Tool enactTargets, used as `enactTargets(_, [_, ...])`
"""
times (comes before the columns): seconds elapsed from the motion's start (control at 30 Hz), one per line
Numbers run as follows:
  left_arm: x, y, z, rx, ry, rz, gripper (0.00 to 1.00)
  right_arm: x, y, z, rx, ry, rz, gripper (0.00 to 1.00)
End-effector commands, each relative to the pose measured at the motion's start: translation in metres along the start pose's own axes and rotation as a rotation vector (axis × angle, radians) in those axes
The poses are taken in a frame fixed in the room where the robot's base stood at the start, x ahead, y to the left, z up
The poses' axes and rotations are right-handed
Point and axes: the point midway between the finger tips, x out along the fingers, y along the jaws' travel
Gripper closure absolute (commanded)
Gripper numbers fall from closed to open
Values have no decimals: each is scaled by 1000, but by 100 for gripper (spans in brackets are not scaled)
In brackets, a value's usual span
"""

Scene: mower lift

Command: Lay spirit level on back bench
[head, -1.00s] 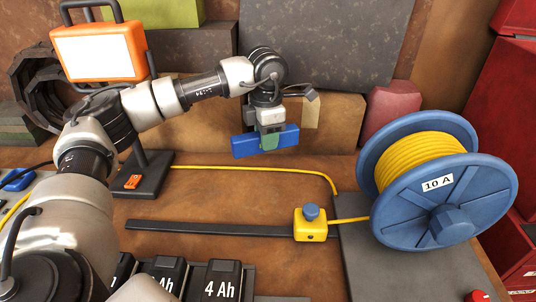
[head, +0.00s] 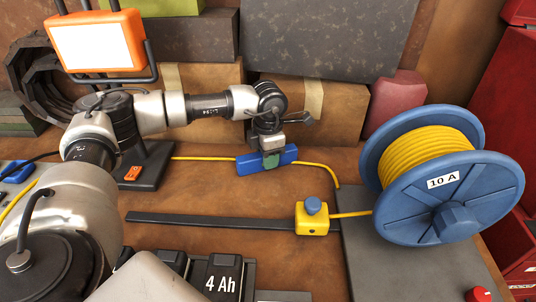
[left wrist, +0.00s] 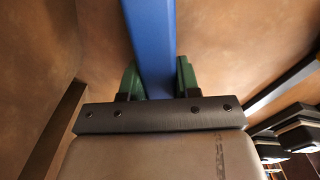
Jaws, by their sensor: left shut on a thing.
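The spirit level (head: 250,166) is a blue bar, held roughly crosswise above the brown bench (head: 210,194) in the head view. My left gripper (head: 271,161) is shut on it near its middle, with a green finger on the near side. In the left wrist view the blue level (left wrist: 152,45) runs between the two green fingers (left wrist: 158,80). Whether the level touches the bench top is hard to tell. My right gripper is not in view.
A dark rail with a yellow block (head: 312,220) lies in front of the level. A blue cable reel (head: 440,185) stands at right, its yellow cable (head: 205,159) running behind. Boxes (head: 318,110) line the back, and an orange lamp (head: 95,45) stands at left.

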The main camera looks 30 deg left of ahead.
Motion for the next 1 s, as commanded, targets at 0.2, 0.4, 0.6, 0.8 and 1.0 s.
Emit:
enactTargets(0.2, [0, 0, 0, 0, -2, 1, 97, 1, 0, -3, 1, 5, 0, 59])
enactTargets(0.4, [1, 0, 0, 0, -1, 1, 47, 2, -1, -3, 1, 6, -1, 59])
enactTargets(0.6, [1, 0, 0, 0, -1, 0, 43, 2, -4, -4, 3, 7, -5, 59])
enactTargets(0.8, [-6, 0, 1, 0, -3, 1, 43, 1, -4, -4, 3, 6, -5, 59])
enactTargets(1.0, [-41, 0, 1, 0, -5, 3, 43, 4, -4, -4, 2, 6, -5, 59])
